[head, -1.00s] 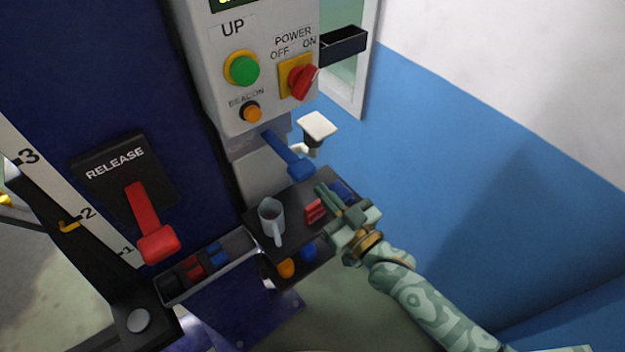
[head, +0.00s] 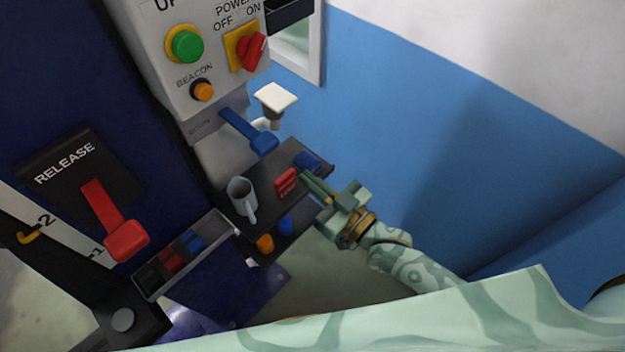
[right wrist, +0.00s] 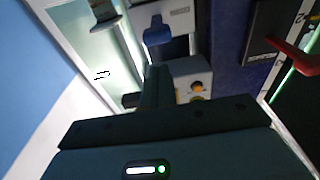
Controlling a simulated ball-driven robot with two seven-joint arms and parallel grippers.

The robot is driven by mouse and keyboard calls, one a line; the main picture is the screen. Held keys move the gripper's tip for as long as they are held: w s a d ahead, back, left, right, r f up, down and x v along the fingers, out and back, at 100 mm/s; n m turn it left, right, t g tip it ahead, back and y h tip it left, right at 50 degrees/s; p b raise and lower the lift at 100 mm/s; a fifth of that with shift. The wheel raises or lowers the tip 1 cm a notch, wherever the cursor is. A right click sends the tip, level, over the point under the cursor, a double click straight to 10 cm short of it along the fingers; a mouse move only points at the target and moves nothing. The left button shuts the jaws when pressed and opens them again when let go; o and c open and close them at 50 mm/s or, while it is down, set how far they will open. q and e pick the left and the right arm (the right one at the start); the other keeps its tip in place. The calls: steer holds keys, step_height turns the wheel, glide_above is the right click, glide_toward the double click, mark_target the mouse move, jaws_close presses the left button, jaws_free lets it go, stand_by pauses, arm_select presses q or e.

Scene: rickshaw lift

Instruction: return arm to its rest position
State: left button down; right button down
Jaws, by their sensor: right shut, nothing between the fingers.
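My right gripper (head: 318,187) is shut and empty in the head view. Its fingers point up and left, close to the right edge of the dark shelf (head: 262,212) under the control panel; I cannot tell whether they touch it. My right arm comes in from the lower right. In the right wrist view the shut fingers (right wrist: 157,85) point towards the panel, and the gripper body fills the lower part. My left gripper is not in view.
The shelf holds a grey mug (head: 241,196) and red (head: 286,182) and blue (head: 307,162) items. A blue lever (head: 248,133) and the control panel (head: 200,60) stand above. A red release lever (head: 115,222) is at left. The blue wall (head: 390,130) side is clear.

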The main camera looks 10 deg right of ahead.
steer(key=s+d+f+g+h+b, duration=0.1)
steer(key=s+d+f+g+h, duration=0.3)
steer(key=f, duration=0.7)
steer(key=s+d+f+m+g+h+b, duration=0.1)
steer(key=s+d+f+h, duration=0.1)
steer(key=d+f, duration=0.65)
steer(key=s+d+f+g+h+b, duration=0.1)
steer(key=s+d+f+g+h, duration=0.1)
steer(key=f, duration=1.2)
steer(key=s+d+f+m+g+h+b, duration=0.1)
steer(key=s+f+g, duration=0.1)
steer(key=s+f, duration=0.3)
steer(key=s+d+f+g+h+b, duration=0.1)
steer(key=s+f+g, duration=0.2)
steer(key=s, duration=1.1)
steer(key=s+d+f+m+g+h+b, duration=0.1)
steer(key=s+f+g+b, duration=0.1)
steer(key=s+f, duration=0.6)
steer(key=shift+s+d+f+m+g, duration=0.3)
steer(key=shift+s+g, duration=0.1)
steer(key=shift+s, duration=0.65)
